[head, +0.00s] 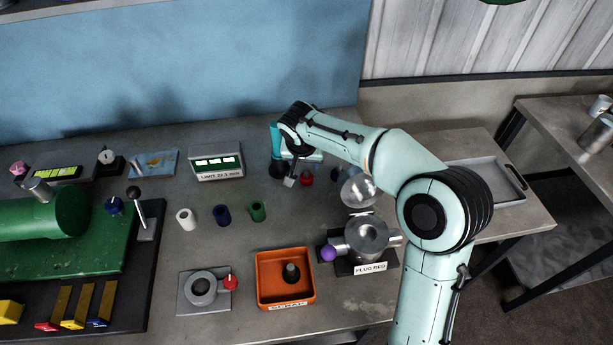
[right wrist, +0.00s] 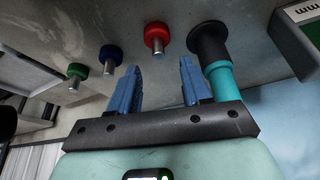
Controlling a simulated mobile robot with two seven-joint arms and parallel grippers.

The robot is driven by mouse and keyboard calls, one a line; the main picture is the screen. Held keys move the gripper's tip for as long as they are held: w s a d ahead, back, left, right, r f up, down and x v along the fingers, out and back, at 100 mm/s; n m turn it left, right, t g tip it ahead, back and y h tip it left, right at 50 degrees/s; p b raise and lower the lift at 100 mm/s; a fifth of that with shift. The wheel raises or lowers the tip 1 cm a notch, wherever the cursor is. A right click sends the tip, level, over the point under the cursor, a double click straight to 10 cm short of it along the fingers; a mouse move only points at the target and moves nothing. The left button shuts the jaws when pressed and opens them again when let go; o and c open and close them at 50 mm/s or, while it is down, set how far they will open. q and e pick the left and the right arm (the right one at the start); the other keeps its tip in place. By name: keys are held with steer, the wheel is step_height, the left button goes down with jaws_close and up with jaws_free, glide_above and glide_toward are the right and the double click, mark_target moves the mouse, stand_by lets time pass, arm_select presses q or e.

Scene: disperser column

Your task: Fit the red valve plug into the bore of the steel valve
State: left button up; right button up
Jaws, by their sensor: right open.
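The red valve plug (head: 306,178) stands on the bench at the back; in the right wrist view the red plug (right wrist: 157,40) has a red knob and a metal shank, and it is ahead of the fingertips, between them. My right gripper (head: 297,181) is open and empty beside it; its two blue fingers show in the right wrist view (right wrist: 158,68), with a visible gap to the plug. The steel valve (head: 368,238), labelled "PLUG RED", stands nearer on the right with a purple knob at its left. I cannot make out its bore. My left gripper is not in view.
Close beside the right gripper is a teal-handled black tool (right wrist: 211,45). Blue (right wrist: 110,56) and green (right wrist: 77,73) plugs stand at the other side. An orange scrap bin (head: 285,300) holds a dark part. Three sleeves (head: 222,214) stand mid-bench; the bench between is clear.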

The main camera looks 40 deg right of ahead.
mark_target(306, 169)
steer(key=shift+x, duration=2.75)
steer(key=shift+s, duration=0.15)
jaws_close()
